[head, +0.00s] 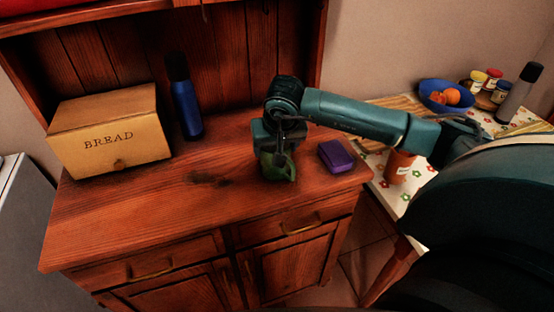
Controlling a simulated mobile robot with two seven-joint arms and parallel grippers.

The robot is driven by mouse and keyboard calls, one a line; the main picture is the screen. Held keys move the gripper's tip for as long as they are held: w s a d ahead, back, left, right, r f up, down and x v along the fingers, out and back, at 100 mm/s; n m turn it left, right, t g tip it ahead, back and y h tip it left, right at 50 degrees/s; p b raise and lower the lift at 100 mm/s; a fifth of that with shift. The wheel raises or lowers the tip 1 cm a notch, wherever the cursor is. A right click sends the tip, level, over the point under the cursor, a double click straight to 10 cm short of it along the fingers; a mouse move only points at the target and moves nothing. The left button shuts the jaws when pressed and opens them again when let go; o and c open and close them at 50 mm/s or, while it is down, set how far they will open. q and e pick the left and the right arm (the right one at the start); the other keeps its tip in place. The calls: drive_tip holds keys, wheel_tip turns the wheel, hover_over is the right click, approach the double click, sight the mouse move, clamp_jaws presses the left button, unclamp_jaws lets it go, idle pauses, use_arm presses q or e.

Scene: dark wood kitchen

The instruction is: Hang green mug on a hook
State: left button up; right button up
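The green mug (284,172) is on or just above the dark wood cabinet top, near its front right. My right gripper (271,152) points down directly over the mug, touching or overlapping it in the picture. Its fingers are hidden by the wrist and mug, so I cannot tell whether they are closed on it. A small thin dark piece (204,11) hangs from the shelf at the top edge; it may be a hook, but it is mostly cut off. My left gripper is out of view.
A bread box (108,131) and a blue bottle (185,100) stand at the back left. A purple box (336,156) lies just right of the mug. The cabinet top's (130,214) front left is clear. A table at right holds a blue bowl (431,98) and jars.

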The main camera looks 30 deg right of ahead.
drive_tip(key=shift+r, duration=0.15)
use_arm(q)
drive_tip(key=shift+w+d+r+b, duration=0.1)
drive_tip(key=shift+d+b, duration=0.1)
drive_tip(key=shift+b, duration=0.2)
use_arm(e)
wheel_tip(320, 180, up, 10)
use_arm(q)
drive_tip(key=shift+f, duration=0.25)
